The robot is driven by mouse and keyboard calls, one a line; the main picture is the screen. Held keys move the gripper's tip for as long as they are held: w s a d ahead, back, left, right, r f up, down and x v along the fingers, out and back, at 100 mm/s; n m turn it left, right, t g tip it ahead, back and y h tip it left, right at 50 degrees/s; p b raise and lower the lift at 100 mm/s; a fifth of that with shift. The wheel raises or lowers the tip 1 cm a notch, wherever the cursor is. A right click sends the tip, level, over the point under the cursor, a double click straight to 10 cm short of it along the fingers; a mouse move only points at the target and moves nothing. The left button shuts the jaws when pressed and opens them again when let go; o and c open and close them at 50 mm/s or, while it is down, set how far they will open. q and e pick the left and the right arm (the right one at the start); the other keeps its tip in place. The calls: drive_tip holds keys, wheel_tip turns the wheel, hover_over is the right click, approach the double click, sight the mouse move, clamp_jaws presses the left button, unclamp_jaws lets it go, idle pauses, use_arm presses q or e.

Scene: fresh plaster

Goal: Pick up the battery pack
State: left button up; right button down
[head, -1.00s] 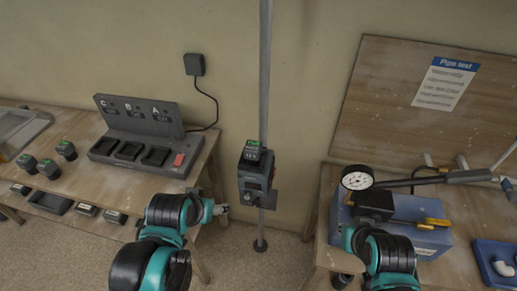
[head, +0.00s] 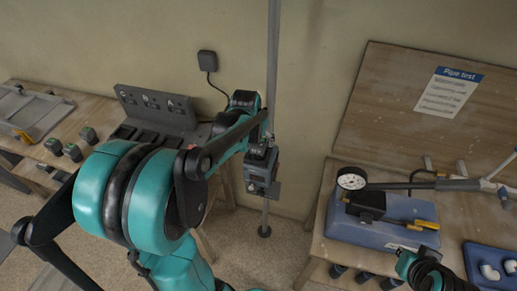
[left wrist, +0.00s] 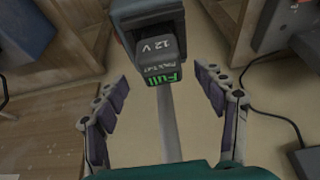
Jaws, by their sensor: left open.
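The battery pack, a dark block with a green "Full" label and "12 V" on it, shows in the left wrist view (left wrist: 160,66) and in the head view (head: 257,153). It sits in the top of a grey device (head: 262,172) clamped to a thin vertical pole. My left gripper (left wrist: 160,104) is open, one finger to each side of the pack's labelled end, with gaps on both sides. In the head view my left forearm reaches over to the pole, and the fingers are hard to make out there.
The pole (head: 273,60) stands between two benches. The left bench holds a charging station (head: 155,103) and several other packs (head: 72,152). The right bench holds a blue pump unit (head: 385,228) with a gauge (head: 351,180). A cable lies at right in the wrist view (left wrist: 285,118).

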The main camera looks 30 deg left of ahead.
sight(258, 141)
use_arm(q)
drive_tip(key=x, duration=0.3)
drive_tip(key=shift+w+a+f+b, duration=0.1)
drive_tip(key=shift+w+f+b, duration=0.15)
drive_tip(key=shift+b, duration=0.05)
drive_tip(key=shift+r, duration=0.1)
drive_tip(key=shift+c, duration=0.3)
drive_tip(key=c, duration=1.5)
drive_tip(key=shift+o, duration=0.2)
drive_tip(key=shift+r, duration=0.1)
